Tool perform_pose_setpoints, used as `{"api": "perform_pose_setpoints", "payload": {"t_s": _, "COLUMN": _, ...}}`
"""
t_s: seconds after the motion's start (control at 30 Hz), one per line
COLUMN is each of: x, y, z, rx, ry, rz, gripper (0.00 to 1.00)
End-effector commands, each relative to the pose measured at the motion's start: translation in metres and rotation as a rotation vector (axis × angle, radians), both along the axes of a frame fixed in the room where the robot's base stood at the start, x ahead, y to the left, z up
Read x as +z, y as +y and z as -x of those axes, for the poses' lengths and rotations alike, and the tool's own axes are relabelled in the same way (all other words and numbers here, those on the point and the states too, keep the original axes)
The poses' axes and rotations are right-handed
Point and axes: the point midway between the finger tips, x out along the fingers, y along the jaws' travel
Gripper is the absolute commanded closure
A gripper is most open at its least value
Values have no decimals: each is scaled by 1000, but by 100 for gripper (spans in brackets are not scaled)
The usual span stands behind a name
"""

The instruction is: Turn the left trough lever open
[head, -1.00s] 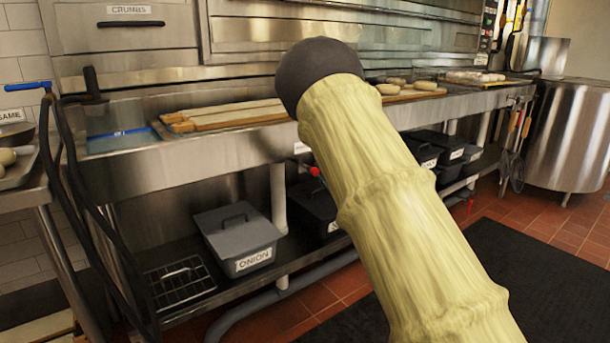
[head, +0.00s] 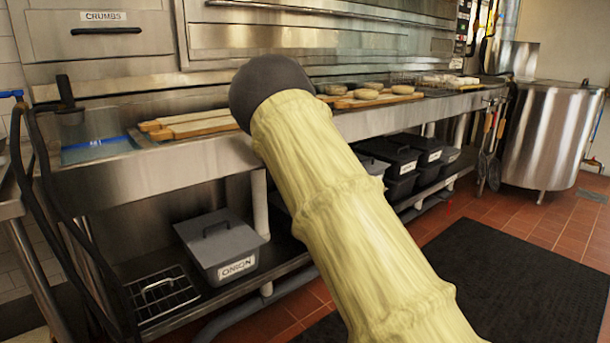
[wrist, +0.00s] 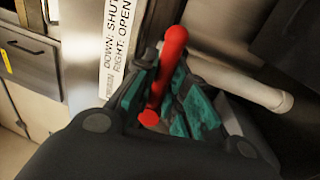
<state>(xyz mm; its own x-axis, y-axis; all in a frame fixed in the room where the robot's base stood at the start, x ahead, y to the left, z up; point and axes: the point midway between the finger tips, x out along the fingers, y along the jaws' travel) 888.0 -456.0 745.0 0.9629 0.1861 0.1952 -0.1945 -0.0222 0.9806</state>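The red lever (wrist: 172,58) shows in the wrist view between the teal-padded fingers of my gripper (wrist: 164,80). The pads lie close against it on both sides, so the gripper appears shut on it. The lever lies roughly along the line of text on a white label (wrist: 117,45) reading "DOWN: SHUT" and "RIGHT: OPEN". In the head view my own pale arm hides the gripper and lever.
A steel counter (head: 190,165) carries wooden boards (head: 195,125) and bagels (head: 367,93). Below stand an onion bin (head: 220,248), a wire rack (head: 160,297) and dark bins (head: 400,160). A steel kettle (head: 545,135) stands at right. A black mat (head: 510,275) covers open floor.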

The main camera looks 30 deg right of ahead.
Motion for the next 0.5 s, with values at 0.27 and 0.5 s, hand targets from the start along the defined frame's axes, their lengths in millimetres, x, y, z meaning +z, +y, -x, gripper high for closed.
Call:
{"api": "perform_pose_setpoints", "payload": {"t_s": 0.27, "x": 0, "y": 0, "z": 0, "rx": 0, "ry": 0, "rz": 0, "gripper": 64}}
{"api": "perform_pose_setpoints", "payload": {"t_s": 0.5, "x": -1, "y": 0, "z": 3, "rx": 0, "ry": 1, "rz": 0, "gripper": 64}}
